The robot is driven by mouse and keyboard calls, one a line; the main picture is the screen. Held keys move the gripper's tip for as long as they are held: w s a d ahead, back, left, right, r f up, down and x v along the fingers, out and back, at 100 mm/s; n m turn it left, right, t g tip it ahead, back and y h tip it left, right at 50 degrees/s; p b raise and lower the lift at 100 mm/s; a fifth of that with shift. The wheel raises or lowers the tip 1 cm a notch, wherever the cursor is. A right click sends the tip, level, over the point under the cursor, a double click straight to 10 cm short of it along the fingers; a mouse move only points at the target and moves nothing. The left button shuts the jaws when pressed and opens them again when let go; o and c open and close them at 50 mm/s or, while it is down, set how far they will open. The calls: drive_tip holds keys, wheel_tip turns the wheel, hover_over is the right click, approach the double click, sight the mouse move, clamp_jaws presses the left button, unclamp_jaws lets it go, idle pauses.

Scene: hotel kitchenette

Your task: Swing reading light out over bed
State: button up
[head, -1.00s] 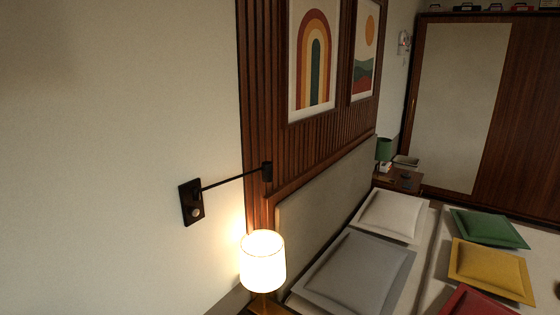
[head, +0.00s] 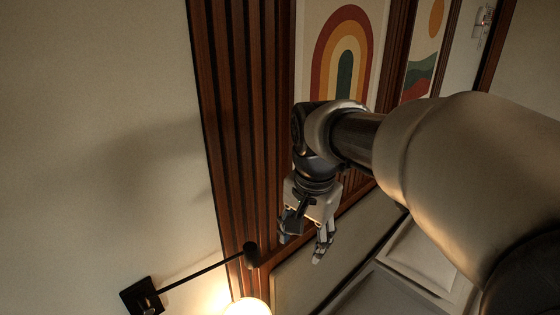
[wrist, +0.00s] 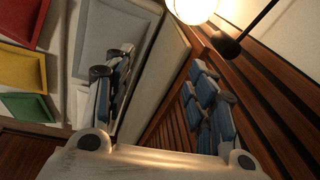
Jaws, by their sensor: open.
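The reading light is a black swing arm with a small dark head (head: 250,255), reaching right from its square wall plate (head: 142,297). It lies along the wall toward the slatted panel. In the wrist view its head (wrist: 225,44) is at the upper right, beyond the fingers. My gripper (head: 303,247) is open and empty, just right of the light's head in the head view, with a visible gap. Its two fingers (wrist: 160,78) stand wide apart in the wrist view.
A lit table lamp (head: 246,307) glows below the reading light and also shows in the wrist view (wrist: 193,7). The slatted wood panel (head: 240,130) and framed rainbow picture (head: 345,55) are close behind my arm.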

drive_tip(key=w+a+r+m+p, duration=0.2)
drive_tip(key=w+a+r+p, duration=0.15)
drive_tip(key=a+p, duration=0.2)
drive_tip(key=m+g+p, duration=0.2)
drive_tip(key=p, duration=0.2)
hover_over(250, 255)
drive_tip(key=w, duration=0.2)
drive_tip(key=f, duration=0.2)
drive_tip(key=shift+h, duration=0.3)
drive_tip(key=f, duration=0.8)
drive_tip(key=f+p, duration=0.1)
drive_tip(key=f, duration=0.8)
drive_tip(key=shift+s+a, duration=0.15)
drive_tip(key=shift+a, duration=0.05)
drive_tip(key=shift+c, duration=0.5)
clamp_jaws()
